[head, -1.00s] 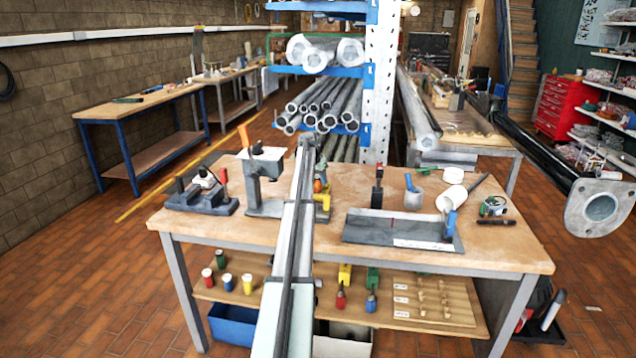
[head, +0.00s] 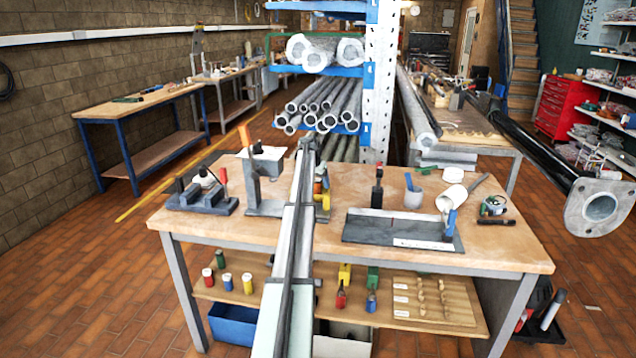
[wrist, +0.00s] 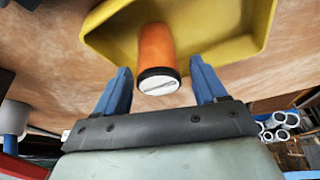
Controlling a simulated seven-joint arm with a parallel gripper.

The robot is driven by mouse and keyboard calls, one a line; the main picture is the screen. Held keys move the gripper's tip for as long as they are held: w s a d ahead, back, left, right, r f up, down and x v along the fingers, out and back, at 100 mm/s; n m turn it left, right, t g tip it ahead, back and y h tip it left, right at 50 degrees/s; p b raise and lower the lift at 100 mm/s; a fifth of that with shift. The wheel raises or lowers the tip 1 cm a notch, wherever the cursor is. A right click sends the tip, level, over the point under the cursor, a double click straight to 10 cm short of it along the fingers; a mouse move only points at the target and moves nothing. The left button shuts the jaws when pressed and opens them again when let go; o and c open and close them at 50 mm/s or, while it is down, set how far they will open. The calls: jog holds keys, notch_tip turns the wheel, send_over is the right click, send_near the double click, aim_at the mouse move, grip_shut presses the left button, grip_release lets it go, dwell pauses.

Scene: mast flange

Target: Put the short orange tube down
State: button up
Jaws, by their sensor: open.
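The short orange tube (wrist: 155,45) has a dark rim and a pale end face turned toward the wrist camera. It is at a yellow tray (wrist: 245,28), whose inside and rim show around it; how it rests there is unclear. My gripper (wrist: 160,68) is open, with one blue finger on each side of the tube and a visible gap on both sides. In the head view, my arm hides most of this spot. A bit of the yellow tray (head: 323,212) shows just right of the arm.
A large flanged mast (head: 598,207) juts in at far right.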

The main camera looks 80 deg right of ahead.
jog(key=shift+r, duration=0.1)
jog(key=v, duration=1.2)
